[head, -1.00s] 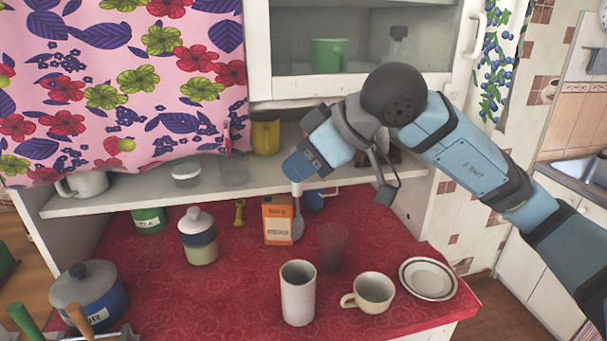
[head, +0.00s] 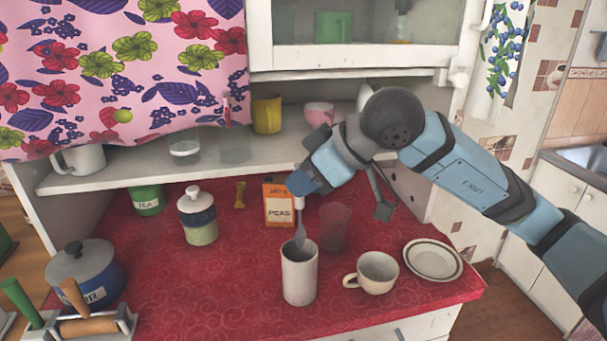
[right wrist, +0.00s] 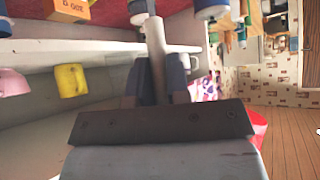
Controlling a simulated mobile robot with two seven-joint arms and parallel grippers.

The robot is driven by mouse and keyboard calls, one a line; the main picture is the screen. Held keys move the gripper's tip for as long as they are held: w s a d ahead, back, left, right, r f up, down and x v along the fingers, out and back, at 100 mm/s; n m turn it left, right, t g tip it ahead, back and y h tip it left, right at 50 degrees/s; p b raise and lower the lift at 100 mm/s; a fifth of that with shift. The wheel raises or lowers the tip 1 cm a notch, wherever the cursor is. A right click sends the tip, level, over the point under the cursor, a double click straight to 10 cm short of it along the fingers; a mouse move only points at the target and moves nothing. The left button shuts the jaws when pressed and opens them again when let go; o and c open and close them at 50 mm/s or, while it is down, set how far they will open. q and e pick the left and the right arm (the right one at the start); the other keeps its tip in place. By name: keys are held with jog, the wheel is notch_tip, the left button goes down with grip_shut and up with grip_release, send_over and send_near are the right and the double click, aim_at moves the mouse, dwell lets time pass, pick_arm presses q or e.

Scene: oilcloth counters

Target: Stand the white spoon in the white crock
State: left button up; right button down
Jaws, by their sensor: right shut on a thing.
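The white crock (head: 299,281) stands upright on the red counter, its open mouth facing up. My right gripper (head: 300,188) is shut on the white spoon (head: 299,212) by its handle, above and slightly behind the crock in the head view. The spoon hangs nearly upright, its greyish head end down at the crock's mouth; I cannot tell whether the tip is inside the rim. The spoon also shows in the right wrist view (right wrist: 156,40), between the fingers (right wrist: 162,80). My left gripper is not in view.
A dark see-through tumbler (head: 335,228) and a cream mug (head: 373,272) stand close right of the crock, with a saucer (head: 433,260) beyond. An orange box (head: 278,206) stands behind. A shelf (head: 130,178) overhangs the back.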

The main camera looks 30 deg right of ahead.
aim_at(304, 231)
notch_tip(304, 231, down, 3)
jog(key=shift+r+b, duration=0.15)
jog(key=shift+b, duration=0.95)
notch_tip(304, 231, down, 3)
jog(key=b, duration=0.3)
jog(key=shift+r, duration=0.2)
jog(key=shift+f+b, duration=0.7)
jog(key=shift+f, duration=0.15)
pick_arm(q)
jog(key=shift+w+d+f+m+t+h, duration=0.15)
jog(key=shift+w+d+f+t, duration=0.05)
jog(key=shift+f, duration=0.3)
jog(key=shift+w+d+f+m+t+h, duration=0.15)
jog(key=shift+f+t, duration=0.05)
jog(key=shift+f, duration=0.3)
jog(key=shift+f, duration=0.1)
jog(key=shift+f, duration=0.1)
pick_arm(e)
jog(key=c, duration=1)
grip_release()
